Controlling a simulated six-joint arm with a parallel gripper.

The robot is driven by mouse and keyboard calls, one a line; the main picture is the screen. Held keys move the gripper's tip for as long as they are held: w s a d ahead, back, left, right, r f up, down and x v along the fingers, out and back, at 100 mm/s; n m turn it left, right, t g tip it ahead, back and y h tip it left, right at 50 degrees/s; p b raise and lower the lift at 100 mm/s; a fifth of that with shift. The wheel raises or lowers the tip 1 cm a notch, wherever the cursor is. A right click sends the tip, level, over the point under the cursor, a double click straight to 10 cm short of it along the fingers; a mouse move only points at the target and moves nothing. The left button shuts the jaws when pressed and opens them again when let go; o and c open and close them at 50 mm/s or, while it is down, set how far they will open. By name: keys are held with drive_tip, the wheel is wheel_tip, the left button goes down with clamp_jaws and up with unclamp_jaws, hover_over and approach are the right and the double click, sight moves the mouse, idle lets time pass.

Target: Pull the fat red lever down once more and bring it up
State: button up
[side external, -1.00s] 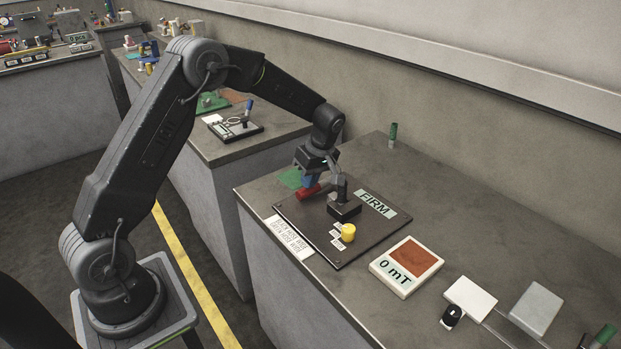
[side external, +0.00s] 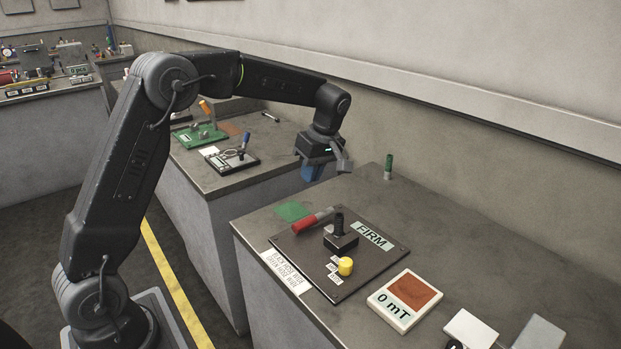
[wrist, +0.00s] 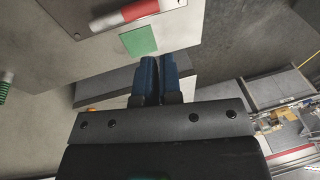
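The fat red lever (side external: 305,224) has a red grip and a grey end, and lies at a low slant over the dark plate (side external: 375,262). It shows at the top of the wrist view (wrist: 138,10). My gripper (side external: 313,174) is above and behind the lever in the side view, clear of it. Its two blue fingers (wrist: 158,62) are close together with only a thin gap and nothing between them.
On the plate are a black upright handle (side external: 340,237), a yellow knob (side external: 345,266) and a FIRM label (side external: 372,235). A green patch (side external: 292,211) lies beside the lever. A display (side external: 405,300) reads 0 mT. A green-topped post (side external: 388,166) stands behind.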

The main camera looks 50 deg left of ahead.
sight(305, 221)
drive_tip(key=shift+o, duration=1.4)
drive_tip(key=shift+f+m, duration=0.15)
drive_tip(key=shift+m, duration=0.85)
drive_tip(key=shift+o, duration=0.8)
drive_tip(key=shift+f+m, duration=0.2)
drive_tip(key=shift+m, duration=0.9)
drive_tip(key=shift+o, duration=1.4)
drive_tip(key=m, duration=0.3)
drive_tip(key=m+t, duration=0.1)
drive_tip(key=shift+a+f+m, duration=0.15)
drive_tip(key=shift+f+m, duration=0.2)
drive_tip(key=shift+m, duration=0.05)
drive_tip(key=shift+o, duration=0.8)
drive_tip(key=m, duration=0.2)
drive_tip(key=shift+w+f+m, duration=0.1)
drive_tip(key=shift+f+m, duration=0.1)
drive_tip(key=shift+m, duration=0.2)
drive_tip(key=a+f+m, duration=0.1)
drive_tip(key=f+m, duration=0.1)
drive_tip(key=f, duration=0.2)
drive_tip(key=a+f+m, duration=0.1)
drive_tip(key=f+m, duration=0.1)
drive_tip(key=f, duration=0.3)
drive_tip(key=a+f+m+t, duration=0.1)
drive_tip(key=f+m, duration=0.1)
drive_tip(key=f, duration=0.3)
drive_tip(key=shift+f, duration=0.2)
drive_tip(key=shift+c, duration=0.4)
drive_tip(key=shift+d, duration=0.1)
clamp_jaws()
